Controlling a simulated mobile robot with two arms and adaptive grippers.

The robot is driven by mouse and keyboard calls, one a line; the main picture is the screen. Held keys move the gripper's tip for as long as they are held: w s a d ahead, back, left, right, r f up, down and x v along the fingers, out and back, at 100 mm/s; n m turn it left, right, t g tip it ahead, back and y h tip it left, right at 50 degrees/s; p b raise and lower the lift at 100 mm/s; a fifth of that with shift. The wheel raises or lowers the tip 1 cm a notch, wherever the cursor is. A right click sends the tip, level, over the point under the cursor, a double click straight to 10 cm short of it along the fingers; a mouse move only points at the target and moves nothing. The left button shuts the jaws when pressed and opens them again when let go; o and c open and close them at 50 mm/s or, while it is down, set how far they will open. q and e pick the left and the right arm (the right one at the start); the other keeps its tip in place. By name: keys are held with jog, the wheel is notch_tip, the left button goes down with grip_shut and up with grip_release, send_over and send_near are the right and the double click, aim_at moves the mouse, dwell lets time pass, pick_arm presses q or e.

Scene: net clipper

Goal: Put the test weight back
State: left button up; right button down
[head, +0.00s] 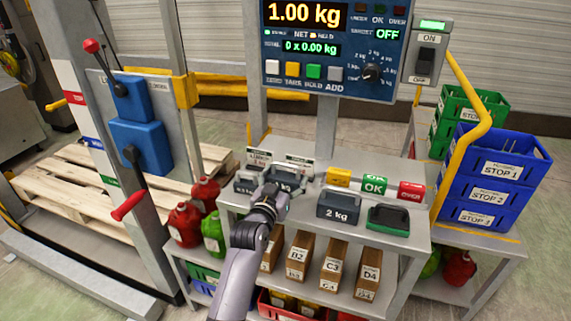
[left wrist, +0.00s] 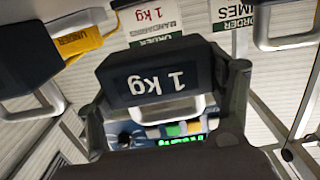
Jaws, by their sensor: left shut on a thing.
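The dark 1 kg test weight (head: 287,179) is at the back left of the grey bench (head: 405,243), between the smaller dark weight on its left and the 2 kg weight (head: 338,207) on its right. My left gripper (head: 276,192) reaches it from the front and is shut on it. In the left wrist view the 1 kg weight (left wrist: 155,78) sits between both fingers, its label upside down. Whether its base touches the bench is hidden. The display (head: 304,14) reads 1.00 kg. My right gripper is not in view.
Yellow, green OK (head: 375,184) and red blocks stand behind the 2 kg weight. A black-and-green item (head: 388,220) lies at the bench's right. Labelled boxes (head: 332,262) stand on the shelf below. Blue STOP crates (head: 497,170) are stacked at right.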

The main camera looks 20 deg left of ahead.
pick_arm(q)
jog(key=shift+f, duration=2.15)
jog(key=o, duration=2)
jog(key=shift+f, duration=0.3)
jog(key=shift+c, duration=0.2)
jog(key=shift+r, duration=0.1)
jog(key=s, duration=1.2)
jog(key=shift+a+r+b, duration=0.15)
jog(key=shift+r+b, duration=0.2)
